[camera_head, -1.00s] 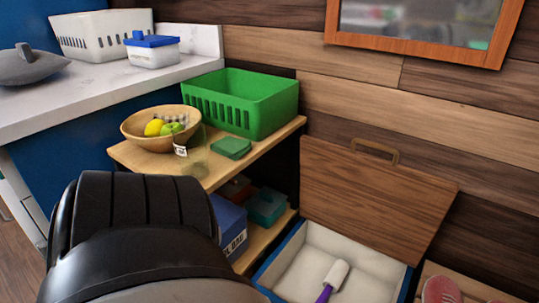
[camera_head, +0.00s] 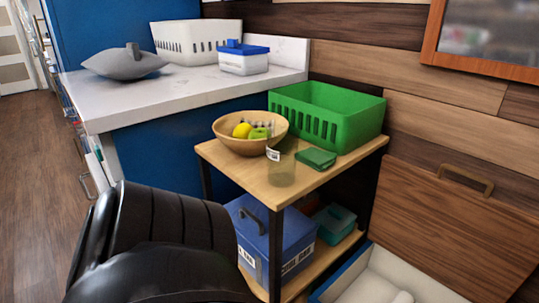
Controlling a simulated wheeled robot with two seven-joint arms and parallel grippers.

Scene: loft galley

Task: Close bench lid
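The bench lid (camera_head: 455,225) is a brown wooden panel with a handle (camera_head: 466,180) on its upper edge. It stands raised against the plank wall at the right. Below it is the open bench box (camera_head: 352,279) with a blue rim and pale inside, cut off by the bottom edge of the view. A whitish object (camera_head: 403,297) shows partly in the box. A large black part of my own arm fills the lower left. Neither gripper's fingers show.
A wooden shelf unit (camera_head: 335,172) stands left of the bench, with a fruit bowl (camera_head: 222,130), a green basket (camera_head: 352,116) and a blue box (camera_head: 250,232). A white counter (camera_head: 110,97) is behind. Wooden floor (camera_head: 35,180) is clear at left.

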